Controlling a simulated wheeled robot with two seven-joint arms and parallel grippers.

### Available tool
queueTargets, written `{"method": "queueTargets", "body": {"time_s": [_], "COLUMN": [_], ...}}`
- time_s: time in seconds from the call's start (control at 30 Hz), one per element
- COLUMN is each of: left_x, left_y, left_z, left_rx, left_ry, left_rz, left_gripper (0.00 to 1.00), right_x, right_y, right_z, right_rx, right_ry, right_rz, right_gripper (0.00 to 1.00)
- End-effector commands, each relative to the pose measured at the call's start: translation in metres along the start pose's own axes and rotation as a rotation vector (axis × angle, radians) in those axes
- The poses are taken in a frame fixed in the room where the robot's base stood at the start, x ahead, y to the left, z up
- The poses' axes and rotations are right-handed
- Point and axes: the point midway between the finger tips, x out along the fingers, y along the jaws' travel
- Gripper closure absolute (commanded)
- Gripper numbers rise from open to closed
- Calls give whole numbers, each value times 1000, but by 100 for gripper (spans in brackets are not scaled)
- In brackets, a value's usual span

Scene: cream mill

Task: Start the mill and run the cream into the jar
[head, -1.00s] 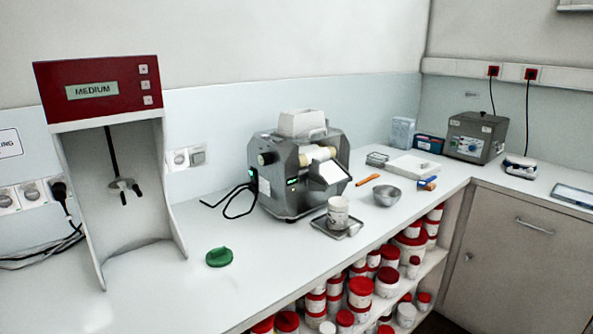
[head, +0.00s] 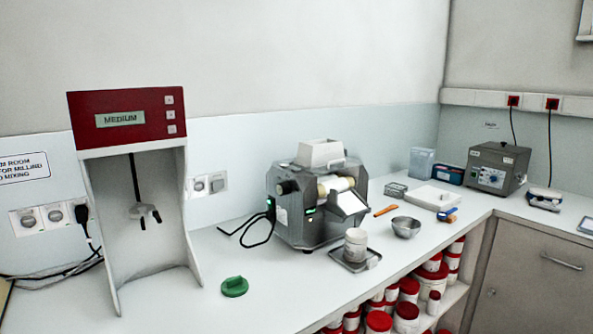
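The mill (head: 303,212) is a grey machine on the counter, with a white hopper (head: 321,154) on top and pale rollers (head: 337,185) at its front. Green lit marks show on its front and side. A white sloped apron (head: 349,202) hangs below the rollers. The white jar (head: 355,244) stands upright on a small metal tray (head: 371,259), in front of and below the apron. Its inside is too small to make out. A green lid (head: 234,287) lies on the counter at the front left. Neither of my grippers is in view.
A red-topped mixer (head: 127,118) reading MEDIUM stands at left. A metal bowl (head: 406,227), an orange spatula (head: 386,211) and a white slab (head: 433,197) lie right of the mill. A grey box (head: 496,168) stands in the corner. The counter's front middle is clear.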

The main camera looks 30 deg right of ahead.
Motion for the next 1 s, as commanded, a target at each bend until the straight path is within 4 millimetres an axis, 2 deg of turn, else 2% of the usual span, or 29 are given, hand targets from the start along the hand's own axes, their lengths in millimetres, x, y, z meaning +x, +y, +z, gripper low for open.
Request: {"method": "queueTargets", "body": {"time_s": [0.1, 0.57, 1.0], "left_x": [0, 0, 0], "left_y": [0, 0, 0], "left_z": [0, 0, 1], "left_rx": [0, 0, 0], "left_ry": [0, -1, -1], "left_rz": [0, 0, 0], "left_gripper": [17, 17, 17], "right_x": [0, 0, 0], "right_y": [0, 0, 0], "right_z": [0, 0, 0], "right_rx": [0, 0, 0], "right_ry": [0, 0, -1], "right_rz": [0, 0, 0], "right_gripper": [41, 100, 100]}}
